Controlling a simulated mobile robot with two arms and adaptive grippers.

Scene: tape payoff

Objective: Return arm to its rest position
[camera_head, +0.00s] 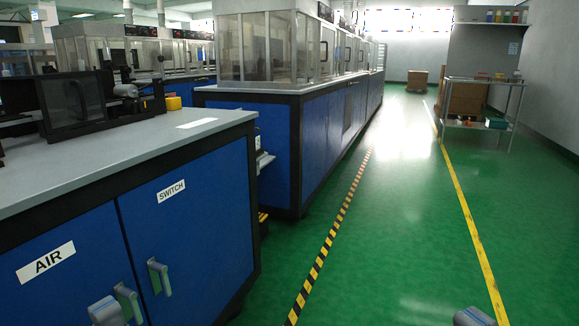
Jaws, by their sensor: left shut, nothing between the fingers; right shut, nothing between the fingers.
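Neither of my grippers shows; no fingertips are in the picture. At the bottom edge, a rounded grey end of my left arm shows in front of the blue cabinet, close to one of its door handles. A similar grey end of my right arm shows at the bottom right, over the green floor. The rest of both arms is out of the picture, so I cannot tell their full pose.
A blue cabinet (208,220) with AIR (45,262) and SWITCH (171,191) labels stands at the left under a grey worktop (95,170). Enclosed machines (265,50) line up behind. A metal cart (478,123) stands far right. The green floor (400,220) is clear.

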